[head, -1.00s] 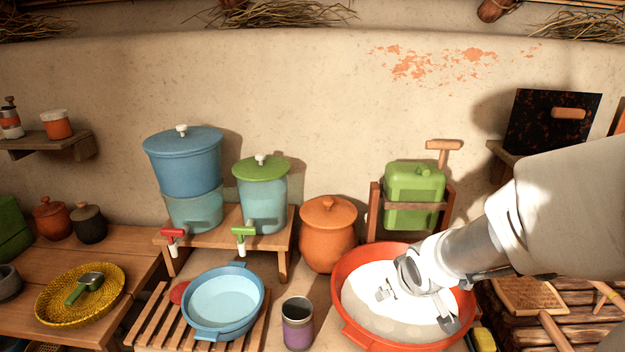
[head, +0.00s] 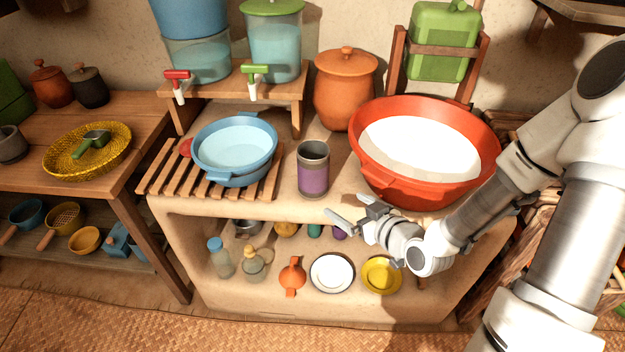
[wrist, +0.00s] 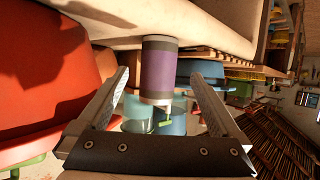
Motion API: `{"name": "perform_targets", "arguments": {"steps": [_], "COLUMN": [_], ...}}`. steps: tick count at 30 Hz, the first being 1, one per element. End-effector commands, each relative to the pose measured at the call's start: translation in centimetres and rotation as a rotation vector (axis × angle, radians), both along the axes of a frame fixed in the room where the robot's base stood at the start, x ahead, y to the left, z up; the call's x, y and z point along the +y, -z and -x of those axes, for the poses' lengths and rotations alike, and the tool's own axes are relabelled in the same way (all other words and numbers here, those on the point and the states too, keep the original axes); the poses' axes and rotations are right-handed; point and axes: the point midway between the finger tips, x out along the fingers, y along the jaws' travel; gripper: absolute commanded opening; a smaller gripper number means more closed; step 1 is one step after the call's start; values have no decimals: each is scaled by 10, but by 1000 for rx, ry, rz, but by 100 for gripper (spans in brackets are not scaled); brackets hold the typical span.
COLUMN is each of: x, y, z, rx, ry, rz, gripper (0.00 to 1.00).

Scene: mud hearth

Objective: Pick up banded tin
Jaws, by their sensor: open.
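The banded tin (head: 313,168) is a grey cylinder with a wide purple band and an open dark top. It stands upright on the clay counter, right of the slatted rack, in the head view. My gripper (head: 347,207) is open and empty at the counter's front edge, right of the tin and nearer the camera. In the wrist view the tin (wrist: 158,72) appears between and beyond the spread fingers (wrist: 159,78), apart from them. That view looks upside down, with the counter at the top. Nothing hides the tin in the head view.
A large red basin (head: 375,180) with white contents stands right of the tin, close to my arm. A blue basin (head: 235,170) rests on the slatted rack (head: 160,183) to the left. An orange lidded pot (head: 345,95) is behind. Bowls and bottles fill the shelf below.

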Motion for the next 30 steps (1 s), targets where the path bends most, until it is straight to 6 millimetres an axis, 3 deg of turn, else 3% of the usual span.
{"name": "perform_targets", "arguments": {"steps": [20,25,30], "x": [18,40,50], "y": [5,1,1], "z": [-27,-58,-73], "rx": [-12,-11,-7], "ry": [-1,-3,-2], "rz": [0,-4,-3], "gripper": [100,100,100]}}
